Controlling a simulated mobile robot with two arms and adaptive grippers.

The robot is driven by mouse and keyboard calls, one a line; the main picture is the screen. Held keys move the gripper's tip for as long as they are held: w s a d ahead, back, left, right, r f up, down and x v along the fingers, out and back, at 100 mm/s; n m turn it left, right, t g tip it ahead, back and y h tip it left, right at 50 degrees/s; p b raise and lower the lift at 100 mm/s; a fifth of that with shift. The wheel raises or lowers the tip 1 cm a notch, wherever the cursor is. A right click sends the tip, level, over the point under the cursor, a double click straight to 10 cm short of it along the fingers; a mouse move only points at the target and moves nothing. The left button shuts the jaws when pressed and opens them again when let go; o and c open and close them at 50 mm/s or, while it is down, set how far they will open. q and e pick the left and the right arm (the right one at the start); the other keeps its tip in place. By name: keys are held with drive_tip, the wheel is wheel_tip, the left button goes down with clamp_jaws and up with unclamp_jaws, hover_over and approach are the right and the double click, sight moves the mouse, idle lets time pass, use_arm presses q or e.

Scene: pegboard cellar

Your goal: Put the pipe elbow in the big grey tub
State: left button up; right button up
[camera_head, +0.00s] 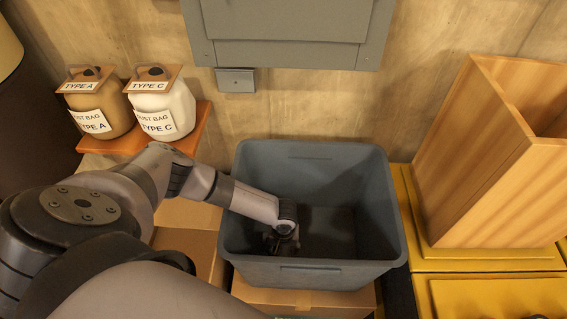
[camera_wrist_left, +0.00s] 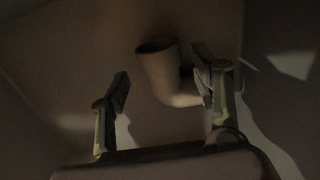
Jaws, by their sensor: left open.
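The big grey tub (camera_head: 310,273) stands open in the middle of the head view. My left arm reaches over its left wall, and my left gripper (camera_head: 282,243) is down inside it. In the left wrist view the gripper (camera_wrist_left: 163,85) is open, its two fingers apart. The pipe elbow (camera_wrist_left: 160,72), a pale bent tube with a dark open mouth, lies beyond the fingers inside the tub. The right finger partly covers it; I cannot tell whether they touch. In the head view I cannot make out the elbow. My right gripper is not in view.
The tub rests on a cardboard box (camera_head: 300,300). Two dust bag jars, Type A (camera_head: 98,105) and Type C (camera_head: 165,105), stand on an orange board at left. A tall wooden box (camera_head: 480,165) stands on yellow cases at right. A grey panel (camera_head: 290,30) hangs behind.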

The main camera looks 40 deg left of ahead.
use_arm(q)
wheel_tip(320, 180, up, 8)
drive_tip(key=shift+r+p, duration=0.25)
drive_tip(key=shift+p, duration=0.2)
idle(0.3)
